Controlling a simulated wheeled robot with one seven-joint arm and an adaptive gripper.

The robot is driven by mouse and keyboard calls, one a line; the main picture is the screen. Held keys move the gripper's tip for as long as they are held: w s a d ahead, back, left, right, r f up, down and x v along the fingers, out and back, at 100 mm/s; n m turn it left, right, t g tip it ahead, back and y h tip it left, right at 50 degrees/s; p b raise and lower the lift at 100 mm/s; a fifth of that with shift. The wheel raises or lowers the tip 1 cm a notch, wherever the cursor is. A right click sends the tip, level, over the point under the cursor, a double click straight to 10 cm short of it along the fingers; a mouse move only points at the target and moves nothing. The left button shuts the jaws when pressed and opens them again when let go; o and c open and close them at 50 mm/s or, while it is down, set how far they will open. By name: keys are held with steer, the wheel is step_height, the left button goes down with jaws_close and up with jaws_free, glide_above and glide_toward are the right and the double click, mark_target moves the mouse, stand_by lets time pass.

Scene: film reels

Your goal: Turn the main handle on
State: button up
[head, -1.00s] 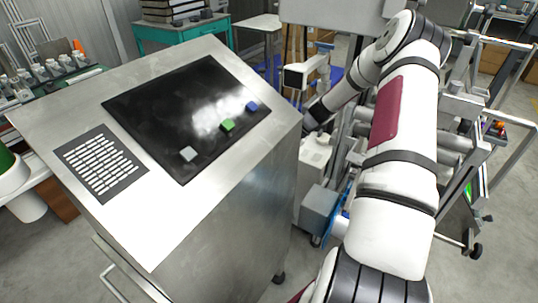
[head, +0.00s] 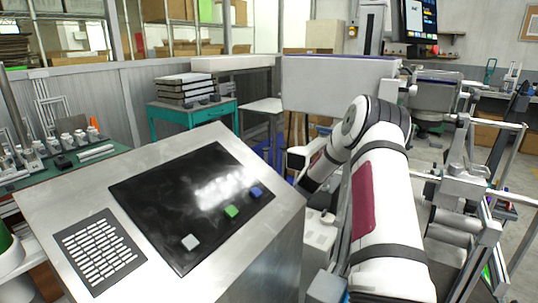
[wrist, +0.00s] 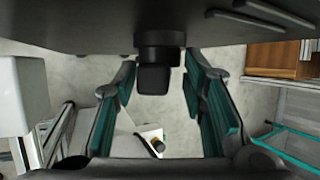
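A black handle (wrist: 154,78) on a round dark mount projects from a dark flat face at the top of the wrist view. I take it for the main handle. My gripper (wrist: 160,70) is open, its teal-padded fingers to the left and right of the handle with gaps on both sides. No contact shows. In the head view the sloped metal console (head: 222,136) stands at the left. My arm reaches to its right edge, and my fingers and the handle are hidden there.
The console top carries a black panel (head: 150,205) with a grey button (head: 190,242), a green button (head: 231,211) and a blue button (head: 256,192). A teal table (head: 190,115) stands behind. Metal frames (head: 465,190) stand right of my arm.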

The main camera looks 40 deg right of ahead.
steer(key=g+b, duration=0.1)
steer(key=w+g+h, duration=0.1)
steer(key=m+g+b, duration=0.1)
steer(key=g, duration=0.1)
steer(key=shift+w+a+h+b, duration=0.25)
steer(key=shift+h+b, duration=0.05)
steer(key=shift+h, duration=0.1)
steer(key=p+v, duration=0.2)
steer(key=v, duration=1.2)
steer(key=s+a+r+t, duration=0.1)
steer(key=a+r, duration=0.1)
steer(key=r, duration=0.6)
steer(key=s+a+r+t+h+b, duration=0.1)
steer(key=a+r, duration=0.1)
steer(key=r, duration=0.7)
steer(key=shift+s+a+r+m+t+b, duration=0.15)
steer(key=shift+s+r+m+t+b, duration=0.15)
steer(key=shift+m, duration=0.1)
